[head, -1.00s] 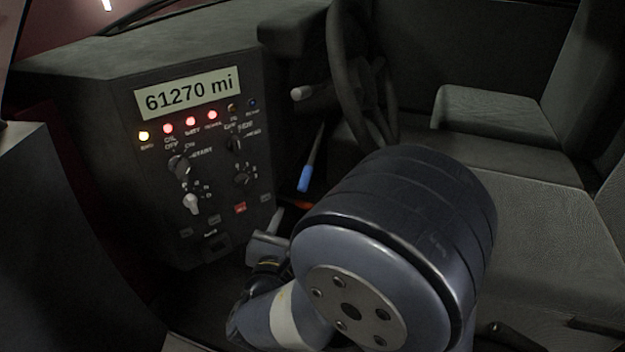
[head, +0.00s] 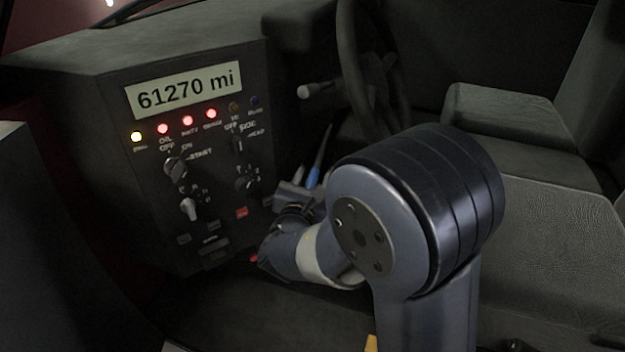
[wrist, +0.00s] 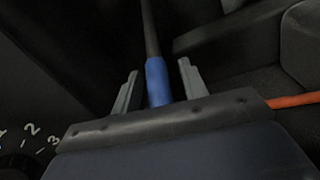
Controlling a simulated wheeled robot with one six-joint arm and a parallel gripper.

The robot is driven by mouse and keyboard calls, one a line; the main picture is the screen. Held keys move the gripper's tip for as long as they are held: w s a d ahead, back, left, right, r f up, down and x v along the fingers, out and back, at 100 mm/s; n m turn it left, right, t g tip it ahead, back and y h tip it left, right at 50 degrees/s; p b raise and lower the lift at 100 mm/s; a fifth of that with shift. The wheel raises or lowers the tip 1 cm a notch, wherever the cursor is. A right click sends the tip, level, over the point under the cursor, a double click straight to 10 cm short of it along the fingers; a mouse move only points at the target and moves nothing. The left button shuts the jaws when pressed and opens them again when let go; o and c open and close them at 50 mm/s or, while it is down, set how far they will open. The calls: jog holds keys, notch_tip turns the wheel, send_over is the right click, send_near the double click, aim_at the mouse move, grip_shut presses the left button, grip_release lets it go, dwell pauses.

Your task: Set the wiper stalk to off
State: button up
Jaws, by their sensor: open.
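A dark stalk with a pale grey tip (head: 305,91) sticks out to the left of the steering wheel (head: 352,60); it looks like the wiper stalk, but no label shows on it. My gripper (wrist: 158,68) is open, low beside the panel and well below that stalk. In the wrist view, a dark lever with a blue grip (wrist: 157,84) stands between my two fingers, with gaps on both sides. The blue grip also shows in the head view (head: 313,178), partly behind my gripper.
The dash panel (head: 222,165) at left carries a mileage display (head: 184,90), lit lamps and several knobs. An orange lever (wrist: 292,100) lies right of my gripper in the wrist view. Seats (head: 520,130) fill the right side.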

grip_shut()
dwell(0.3)
jog(key=shift+r, duration=0.1)
jog(key=r+p, duration=0.1)
jog(key=p, duration=0.1)
jog(key=s+r+g+p, duration=0.1)
jog(key=p, duration=0.2)
jog(key=r+g+p, duration=0.1)
jog(key=p, duration=0.2)
jog(key=shift+s+a+r+y, duration=0.15)
jog(key=shift+a+r+y, duration=0.1)
jog(key=shift+y, duration=0.05)
jog(key=g+p, duration=0.1)
jog(key=p, duration=0.1)
jog(key=r+p, duration=0.1)
jog(key=p, duration=0.1)
jog(key=r+g+p, duration=0.1)
jog(key=p, duration=0.1)
jog(key=shift+s+a+r+g+y, duration=0.1)
jog(key=shift+s+r+g+y, duration=0.05)
jog(key=shift+s+g+y, duration=0.2)
jog(key=shift+r+m+g+p, duration=0.25)
jog(key=shift+r+m+p, duration=0.05)
jog(key=shift+p, duration=0.6)
jog(key=shift+w, duration=0.1)
